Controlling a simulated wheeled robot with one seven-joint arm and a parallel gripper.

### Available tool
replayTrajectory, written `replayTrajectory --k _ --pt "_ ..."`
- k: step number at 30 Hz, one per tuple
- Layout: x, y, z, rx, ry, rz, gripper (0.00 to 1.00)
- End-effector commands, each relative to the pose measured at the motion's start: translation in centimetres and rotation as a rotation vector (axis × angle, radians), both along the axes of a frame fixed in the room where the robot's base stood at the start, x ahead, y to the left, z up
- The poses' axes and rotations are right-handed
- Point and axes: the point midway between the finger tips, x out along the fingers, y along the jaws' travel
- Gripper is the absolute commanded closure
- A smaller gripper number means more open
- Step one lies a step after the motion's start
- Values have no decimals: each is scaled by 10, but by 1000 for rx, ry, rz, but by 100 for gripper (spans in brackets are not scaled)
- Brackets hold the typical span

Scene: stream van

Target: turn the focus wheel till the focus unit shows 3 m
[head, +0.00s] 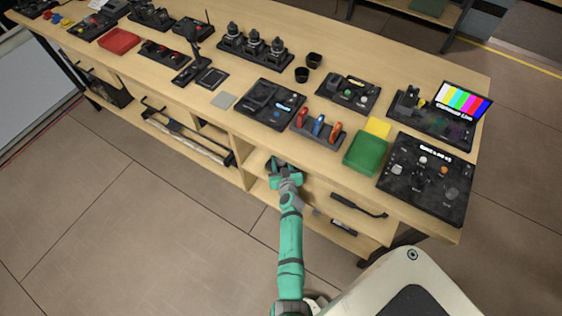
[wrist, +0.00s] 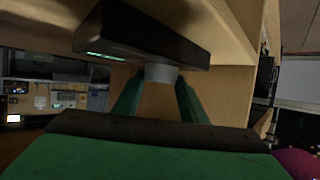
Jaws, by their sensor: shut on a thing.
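The focus unit looks to be the dark box (wrist: 150,38) mounted in the bay under the tabletop, tilted in the wrist view, with a lit green display strip (wrist: 105,55) too small and slanted to read. A grey round knob (wrist: 161,73), seemingly the focus wheel, sticks out of its underside. My gripper (wrist: 159,92) has its two green fingers either side of the knob and is shut on it. In the head view my gripper (head: 284,172) reaches into the shelf opening at the bench front; the wheel is hidden there.
The wooden bench top (head: 300,100) overhangs my gripper. Above stand a rack with coloured handles (head: 318,127), a green tray (head: 366,153) and several consoles. The floor (head: 150,220) in front is clear.

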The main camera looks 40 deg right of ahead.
Motion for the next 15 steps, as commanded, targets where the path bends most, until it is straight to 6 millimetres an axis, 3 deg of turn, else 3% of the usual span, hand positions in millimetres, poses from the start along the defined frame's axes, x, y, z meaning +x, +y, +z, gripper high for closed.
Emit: replayTrajectory --k 13,14,15 --pt "-3 0 -2 1 0 -17 84" --pt "-3 0 -2 1 0 -17 54" --pt "-3 0 -2 0 0 -17 45"
